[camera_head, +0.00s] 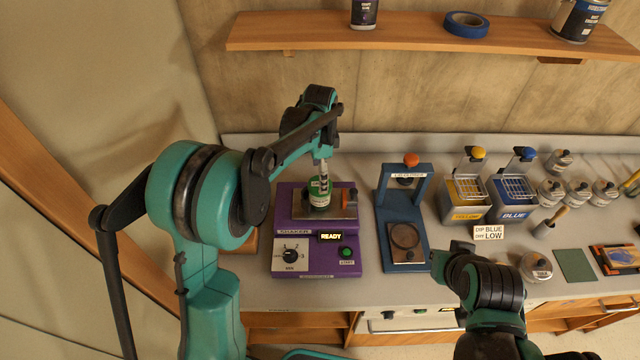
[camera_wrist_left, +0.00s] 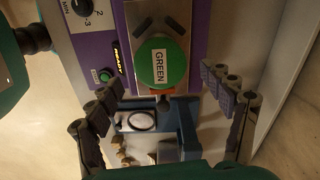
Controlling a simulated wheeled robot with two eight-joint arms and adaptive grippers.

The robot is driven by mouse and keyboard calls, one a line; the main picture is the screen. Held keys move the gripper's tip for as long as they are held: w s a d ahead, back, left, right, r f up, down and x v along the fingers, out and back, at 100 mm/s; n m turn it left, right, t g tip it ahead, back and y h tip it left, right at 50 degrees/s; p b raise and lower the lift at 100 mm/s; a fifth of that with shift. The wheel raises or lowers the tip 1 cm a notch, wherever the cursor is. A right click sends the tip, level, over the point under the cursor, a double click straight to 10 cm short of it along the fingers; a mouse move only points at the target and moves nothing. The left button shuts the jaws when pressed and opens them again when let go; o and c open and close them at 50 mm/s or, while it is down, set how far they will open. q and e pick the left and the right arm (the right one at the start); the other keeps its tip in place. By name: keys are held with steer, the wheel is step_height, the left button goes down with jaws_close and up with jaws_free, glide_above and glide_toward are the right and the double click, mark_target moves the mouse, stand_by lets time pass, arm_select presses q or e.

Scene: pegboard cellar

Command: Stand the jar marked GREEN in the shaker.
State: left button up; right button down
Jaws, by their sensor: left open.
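The jar marked GREEN (camera_head: 319,198) has a green lid and stands upright at the clamp of the purple shaker (camera_head: 291,263). In the left wrist view the jar's labelled lid (camera_wrist_left: 174,52) faces me, over the shaker's metal plate (camera_wrist_left: 146,14). My left gripper (camera_head: 323,174) is just above the jar. In the left wrist view its fingers (camera_wrist_left: 164,92) are spread wide and hold nothing. The shaker's display reads READY, beside a green button (camera_head: 346,252) and a dial (camera_head: 291,256). My right gripper (camera_head: 452,260) is low at the right; its fingers are unclear.
A blue press-like stand (camera_head: 386,240) is right of the shaker. Yellow (camera_head: 464,212) and blue (camera_head: 513,213) dip tanks stand farther right, with several lidded jars beyond. A sign (camera_head: 489,232) reads "DIP BLUE, LAMP LOW". A shelf (camera_head: 400,36) hangs above.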

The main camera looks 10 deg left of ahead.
arm_select(q)
step_height(320, 180, up, 2)
steer(key=shift+r, duration=0.1)
steer(key=s+a+r+n+t, duration=0.2)
steer(key=s+r+n, duration=0.25)
steer(key=s, duration=0.35)
steer(key=s+a+r+n+t, duration=0.3)
steer(key=s+r+n, duration=0.15)
steer(key=s, duration=0.45)
steer(key=s+f+n+t, duration=0.2)
steer(key=s+f+n, duration=0.1)
steer(key=s+n, duration=0.2)
steer(key=shift+s+a+f, duration=0.4)
steer(key=shift+s+a, duration=0.05)
steer(key=shift+s, duration=0.25)
step_height(320, 180, down, 15)
steer(key=b, duration=1.5)
steer(key=shift+f, duration=0.1)
